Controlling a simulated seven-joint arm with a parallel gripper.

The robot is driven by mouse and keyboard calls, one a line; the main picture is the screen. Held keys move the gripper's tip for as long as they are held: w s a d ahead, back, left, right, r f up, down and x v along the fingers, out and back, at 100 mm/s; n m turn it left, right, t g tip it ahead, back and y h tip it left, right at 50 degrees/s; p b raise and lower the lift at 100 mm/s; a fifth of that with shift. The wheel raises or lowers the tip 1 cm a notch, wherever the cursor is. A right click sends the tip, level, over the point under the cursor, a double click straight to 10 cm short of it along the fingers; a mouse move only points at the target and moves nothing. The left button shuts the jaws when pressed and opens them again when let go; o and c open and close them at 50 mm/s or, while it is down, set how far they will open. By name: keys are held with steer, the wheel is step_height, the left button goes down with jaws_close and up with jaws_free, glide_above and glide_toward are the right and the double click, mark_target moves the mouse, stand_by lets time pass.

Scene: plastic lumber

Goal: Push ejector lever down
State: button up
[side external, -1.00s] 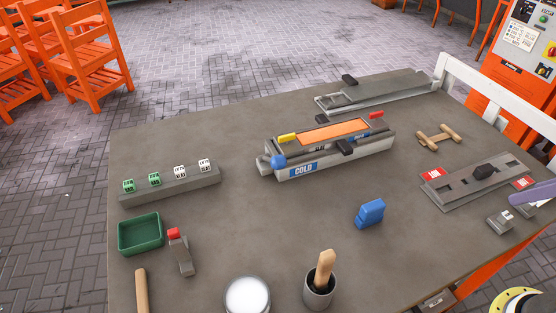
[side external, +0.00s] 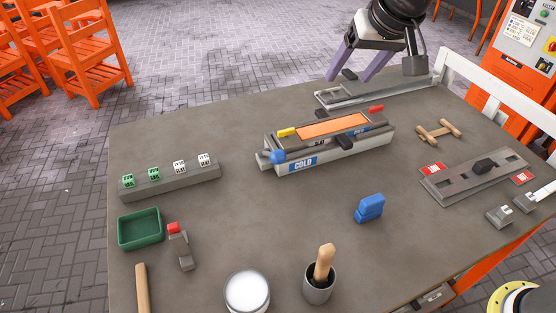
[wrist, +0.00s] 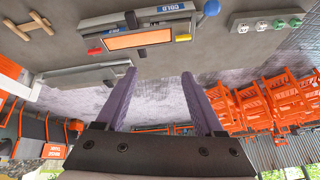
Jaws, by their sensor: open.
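The mould unit (side external: 335,155) marked COLD stands mid-table in the side external view, with an orange plate (side external: 334,131), a blue ball knob (side external: 277,157), a yellow tab (side external: 287,132) and a red tab (side external: 376,109). I cannot tell for sure which part is the ejector lever. In the wrist view the mould (wrist: 140,40) and ball knob (wrist: 211,8) are at the top. My gripper (side external: 352,78) is at the table's far edge, behind the mould, with its purple fingers apart and empty. The fingers also show in the wrist view (wrist: 159,76).
A long metal tray (side external: 380,92) lies close under my gripper. A row of dice (side external: 168,170), a green bin (side external: 140,228), a blue block (side external: 369,208), wooden handles (side external: 438,131) and a grey slotted plate (side external: 440,188) are around the mould.

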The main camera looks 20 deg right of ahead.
steer(key=w+a+f+n, duration=0.1)
steer(key=a+f+n, duration=0.1)
steer(key=a+f, duration=0.45)
steer(key=g, duration=0.1)
glide_toward(276, 161)
steer(key=w, duration=0.1)
steer(key=shift+n, duration=0.3)
steer(key=x, duration=0.9)
steer(key=d+x, duration=0.1)
steer(key=x, duration=0.3)
steer(key=shift+w+f, duration=0.15)
jaws_close()
